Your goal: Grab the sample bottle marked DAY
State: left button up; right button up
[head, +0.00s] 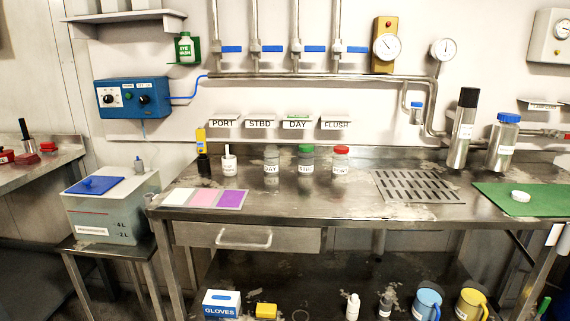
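The sample bottle marked DAY (271,163) stands upright on the steel bench (330,207), left of two other bottles. It is clear or greyish with a pale grey top and a white label. Next to it on the right stands a green-capped bottle (305,163) whose label seems to read STBD. Further right is a red-capped bottle (340,163) with a label too small to read surely. The wall sign reading DAY (295,124) hangs above the green-capped bottle. Neither of my grippers shows in the head view.
A white pot (229,163) and a dark, yellow-topped device (203,156) stand left of the bottles. Colour cards (203,199) lie at the front left. A slotted drain (418,187) and a green mat (545,202) lie to the right. The bench in front of the bottles is clear.

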aim_at(272, 156)
jog(key=i+j, duration=0.35)
jog(key=i+j+z, duration=0.1)
jog(key=j, duration=0.25)
jog(key=i+j+z, duration=0.1)
jog(key=i+j, duration=0.15)
jog(key=i+j+z, duration=0.1)
jog(key=j, duration=0.35)
jog(key=i+z, duration=0.1)
jog(key=z, duration=1.3)
